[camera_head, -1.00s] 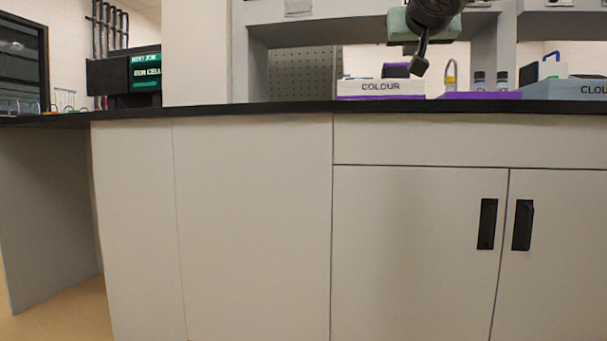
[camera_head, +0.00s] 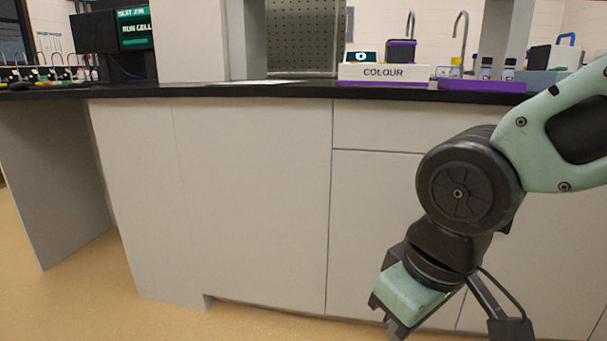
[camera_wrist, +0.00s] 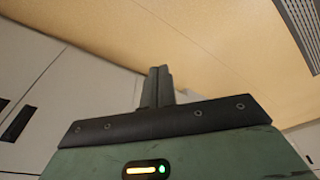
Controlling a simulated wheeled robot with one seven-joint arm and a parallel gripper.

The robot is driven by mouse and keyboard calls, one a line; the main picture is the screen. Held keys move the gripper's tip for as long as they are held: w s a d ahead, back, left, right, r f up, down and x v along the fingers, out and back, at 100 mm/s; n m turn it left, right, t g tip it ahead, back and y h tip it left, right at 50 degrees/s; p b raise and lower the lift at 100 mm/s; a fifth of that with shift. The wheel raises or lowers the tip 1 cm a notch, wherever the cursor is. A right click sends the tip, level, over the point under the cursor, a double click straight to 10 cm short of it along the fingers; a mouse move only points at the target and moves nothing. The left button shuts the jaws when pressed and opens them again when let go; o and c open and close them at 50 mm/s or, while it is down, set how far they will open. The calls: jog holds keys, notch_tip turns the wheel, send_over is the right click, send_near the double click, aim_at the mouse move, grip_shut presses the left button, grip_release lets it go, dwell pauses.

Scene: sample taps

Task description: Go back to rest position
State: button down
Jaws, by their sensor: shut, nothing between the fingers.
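My gripper (camera_head: 383,316) hangs low at the end of my bent arm, in front of the white cabinets in the head view. It points down and to the left, below the bench top. In the wrist view its two dark fingers (camera_wrist: 160,72) stand together, closed, with nothing between them. Beyond the fingers the wrist view shows tan floor and cabinet fronts. The gripper looks clear of the cabinets and the floor.
A black bench top (camera_head: 220,91) runs above white cabinets (camera_head: 250,190). On it are a box marked COLOUR (camera_head: 384,73), a purple tray (camera_head: 482,85) with small bottles, and a screen (camera_head: 133,28) at the left. Tan floor (camera_head: 70,300) is open at the lower left.

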jog(key=s+d+f+g+p, duration=0.1)
jog(key=s+d+g+p, duration=0.1)
jog(key=s, duration=0.5)
notch_tip(320, 180, up, 37)
jog(key=p, duration=3.7)
jog(key=shift+s+d+n+p, duration=0.25)
jog(key=shift+s+n+p, duration=0.05)
jog(key=shift+s, duration=0.1)
